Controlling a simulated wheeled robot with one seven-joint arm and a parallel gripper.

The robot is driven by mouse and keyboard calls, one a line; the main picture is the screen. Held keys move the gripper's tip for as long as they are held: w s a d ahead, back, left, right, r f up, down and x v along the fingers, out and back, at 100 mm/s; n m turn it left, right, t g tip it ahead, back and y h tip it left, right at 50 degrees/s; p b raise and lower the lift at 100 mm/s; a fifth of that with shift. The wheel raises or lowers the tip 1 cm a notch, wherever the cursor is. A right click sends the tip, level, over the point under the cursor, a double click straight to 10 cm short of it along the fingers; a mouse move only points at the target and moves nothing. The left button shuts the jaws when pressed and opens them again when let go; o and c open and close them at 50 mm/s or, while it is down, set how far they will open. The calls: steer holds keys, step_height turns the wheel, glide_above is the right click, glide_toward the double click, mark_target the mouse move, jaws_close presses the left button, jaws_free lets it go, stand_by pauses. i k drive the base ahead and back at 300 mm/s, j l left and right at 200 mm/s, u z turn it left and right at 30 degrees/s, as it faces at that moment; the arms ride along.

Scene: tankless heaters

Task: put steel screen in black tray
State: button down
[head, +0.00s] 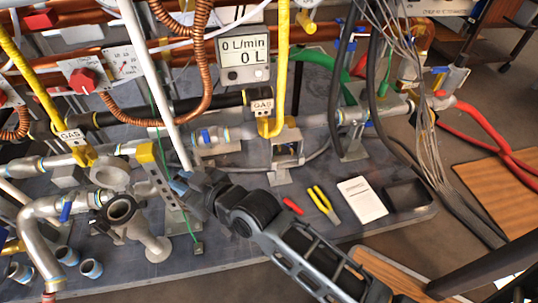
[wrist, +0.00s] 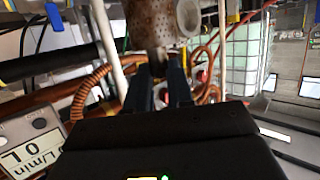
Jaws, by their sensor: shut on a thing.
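The black tray (head: 407,194) lies at the right end of the dark bench in the head view, with no contents visible. My gripper (head: 188,184) is left of centre over the bench, well to the left of the tray. In the wrist view my gripper (wrist: 159,72) is shut on the narrow end of a brown, speckled, round piece (wrist: 152,26), which looks like the steel screen. Its far end runs out of the picture. In the head view I cannot make the screen out clearly at the fingers.
An open pipe fitting (head: 121,210) and a perforated upright bracket (head: 165,187) stand close to my gripper. A white booklet (head: 361,200), yellow-handled pliers (head: 325,204) and a red tool (head: 293,206) lie before the tray. Pipes and hoses crowd the back.

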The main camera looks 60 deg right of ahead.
mark_target(406, 196)
steer(key=k+z, duration=0.15)
steer(key=k, duration=0.45)
steer(key=k+l+z, duration=0.15)
steer(key=k, duration=0.45)
steer(key=z, duration=1.75)
steer(key=j+z, duration=0.35)
steer(key=j, duration=0.6)
steer(key=j+z, duration=0.3)
steer(key=j, duration=0.65)
steer(key=k+j, duration=0.1)
steer(key=j, duration=0.5)
